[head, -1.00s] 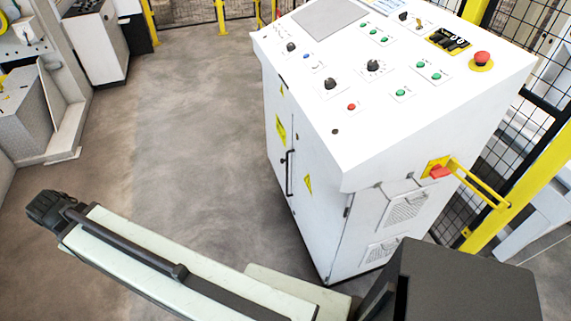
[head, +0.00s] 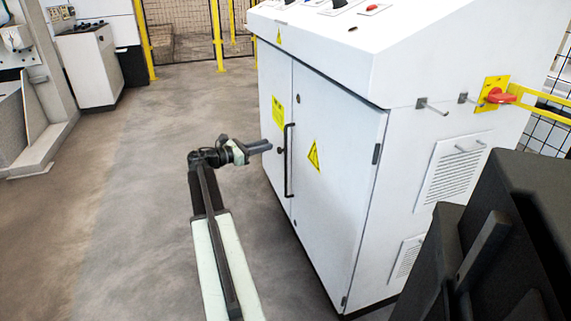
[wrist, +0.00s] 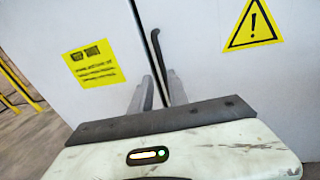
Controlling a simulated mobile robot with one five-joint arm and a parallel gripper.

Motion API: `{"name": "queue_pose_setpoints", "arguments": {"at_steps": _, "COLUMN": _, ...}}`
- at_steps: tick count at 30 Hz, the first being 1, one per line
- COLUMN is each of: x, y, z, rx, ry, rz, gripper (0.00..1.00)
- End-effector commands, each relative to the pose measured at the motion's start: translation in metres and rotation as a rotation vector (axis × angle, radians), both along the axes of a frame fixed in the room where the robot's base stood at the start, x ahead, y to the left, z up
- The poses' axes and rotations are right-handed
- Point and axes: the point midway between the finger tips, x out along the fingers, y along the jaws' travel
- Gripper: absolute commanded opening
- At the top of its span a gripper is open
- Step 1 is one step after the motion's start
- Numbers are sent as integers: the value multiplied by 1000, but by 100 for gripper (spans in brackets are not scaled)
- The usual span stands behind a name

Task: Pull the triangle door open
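The triangle door (head: 335,175) is the right door of the white cabinet, bearing a yellow triangle warning sign (head: 314,155). It looks shut. Its black vertical bar handle (head: 289,160) is near its left edge. My gripper (head: 266,146) is left of the handle in the head view, pointing at it and apparently short of it. In the wrist view my gripper's two fingers (wrist: 160,85) are spread. The handle (wrist: 157,50) shows ahead, in line with the gap between them, its lower part partly hidden. The triangle sign (wrist: 253,25) is at upper right.
The left door (head: 273,100) carries a yellow text label (head: 278,112). The cabinet's right side has a red rotary switch (head: 500,96), hooks and vents. Open concrete floor (head: 120,200) lies left of the cabinet. A yellow-posted mesh fence (head: 183,35) stands behind.

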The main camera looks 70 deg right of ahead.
Motion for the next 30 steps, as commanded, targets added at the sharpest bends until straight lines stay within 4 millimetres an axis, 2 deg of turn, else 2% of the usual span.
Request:
{"name": "queue_pose_setpoints", "arguments": {"at_steps": 1, "x": -6, "y": -7, "z": -8, "rx": -1, "ry": 32, "rz": -9, "gripper": 21}}
{"name": "queue_pose_setpoints", "arguments": {"at_steps": 8, "x": -14, "y": -14, "z": 0, "rx": 0, "ry": 65, "rz": -15, "gripper": 21}}
{"name": "queue_pose_setpoints", "arguments": {"at_steps": 21, "x": -57, "y": -66, "z": -1, "rx": 0, "ry": 61, "rz": -14, "gripper": 21}}
{"name": "queue_pose_setpoints", "arguments": {"at_steps": 30, "x": -60, "y": -70, "z": -1, "rx": -1, "ry": 60, "rz": -12, "gripper": 21}}
